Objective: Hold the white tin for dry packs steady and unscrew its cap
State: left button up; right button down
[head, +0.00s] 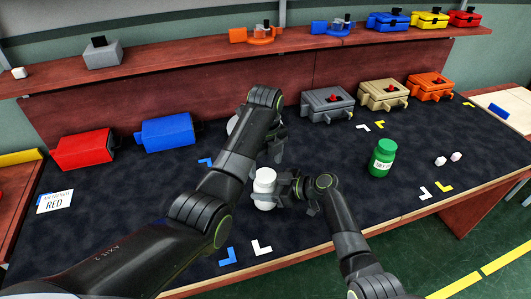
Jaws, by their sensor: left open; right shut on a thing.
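The white tin (264,203) stands upright near the front middle of the dark mat, with its white cap (265,175) on top. My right gripper (277,195) is shut on the tin's body from the right side. My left gripper (275,157) is open and points down, just above and slightly behind the cap. It appears apart from the cap, though my arm hides part of the gap.
Red (84,147) and blue (166,132) boxes stand at the back left. A grey box (327,106) is behind.

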aim_at(266, 175)
pick_arm(q)
jog(key=shift+f, duration=1.95)
jog(key=c, duration=1)
jog(key=n, duration=0.6)
jog(key=shift+n, duration=0.3)
jog(key=n, duration=0.6)
jog(key=shift+n, duration=0.4)
jog(key=o, duration=1.1)
jog(key=shift+r, duration=0.15)
